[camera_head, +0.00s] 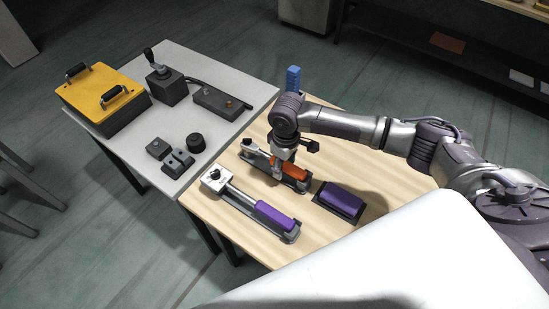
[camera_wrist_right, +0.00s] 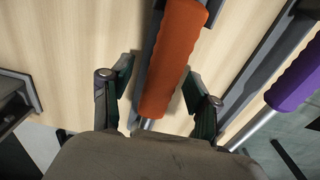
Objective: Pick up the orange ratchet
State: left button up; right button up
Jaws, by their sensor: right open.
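The orange ratchet (camera_head: 295,171) lies in a dark holder on the light wooden table, its silver head toward the left. In the right wrist view its orange handle (camera_wrist_right: 172,55) runs between the two fingers. My right gripper (camera_head: 281,174) points down over the ratchet in the head view. It is open, with one finger on each side of the handle in the right wrist view (camera_wrist_right: 160,80); a gap shows beside the fingers. The gripper hides part of the ratchet in the head view. My left gripper is in neither view.
A purple-handled ratchet (camera_head: 275,215) lies in a holder in front of the orange one. A purple block (camera_head: 341,197) in a dark tray stands to the right. A blue piece (camera_head: 293,78) stands behind my arm. A grey table (camera_head: 225,70) holds a yellow-topped box (camera_head: 103,92).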

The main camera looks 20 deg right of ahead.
grip_shut()
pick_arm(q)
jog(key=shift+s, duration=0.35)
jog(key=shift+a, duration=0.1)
pick_arm(e)
jog(key=shift+r, duration=0.5)
notch_tip(320, 180, up, 3)
jog(key=shift+w+f+b, duration=0.1)
jog(key=shift+f+b, duration=0.05)
jog(key=shift+b, duration=0.35)
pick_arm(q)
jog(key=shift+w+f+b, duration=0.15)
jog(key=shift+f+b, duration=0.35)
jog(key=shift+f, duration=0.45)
pick_arm(e)
jog(key=s+d+r, duration=0.3)
jog(key=s+r, duration=0.4)
jog(key=s, duration=0.4)
jog(key=shift+s+r, duration=0.15)
jog(key=shift+s, duration=0.1)
